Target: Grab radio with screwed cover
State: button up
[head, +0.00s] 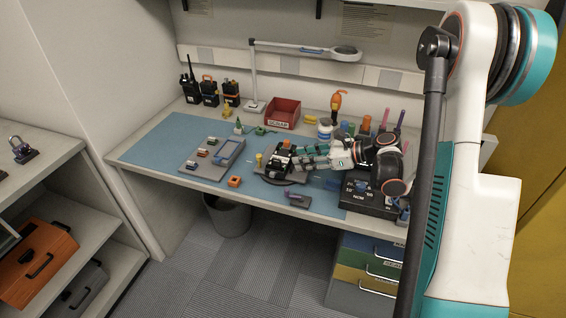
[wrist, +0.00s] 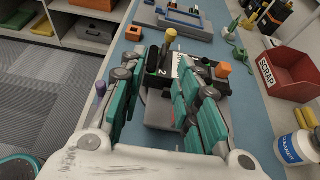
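A dark radio (head: 279,158) with an orange knob lies on a dark stand on the blue mat. In the wrist view it (wrist: 157,70) shows a pale label and a "2", partly hidden by my fingers. My gripper (head: 298,160) is at its right side in the head view; in the wrist view my gripper's teal fingers (wrist: 163,72) are apart, with part of the radio between their tips. I cannot tell whether they touch it. Several upright radios stand at the back left, including one with a long antenna (head: 189,88). Cover screws are too small to make out.
A grey tray (head: 206,170) with small parts lies left of the stand. A red scrap bin (head: 283,113) and a lamp (head: 254,85) stand behind. A black case (head: 367,196) is on the right. A small yellow-topped item (wrist: 171,36) stands beside the radio.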

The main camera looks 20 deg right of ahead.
aim_at(283, 167)
jog(key=shift+w+b+x, duration=0.15)
jog(key=shift+b+x, duration=0.55)
jog(key=shift+x, duration=1.3)
jog(key=shift+w+b+x, duration=0.15)
jog(key=shift+b+x, duration=0.55)
jog(key=shift+x, duration=1.3)
jog(key=shift+d+r, duration=0.2)
grip_shut()
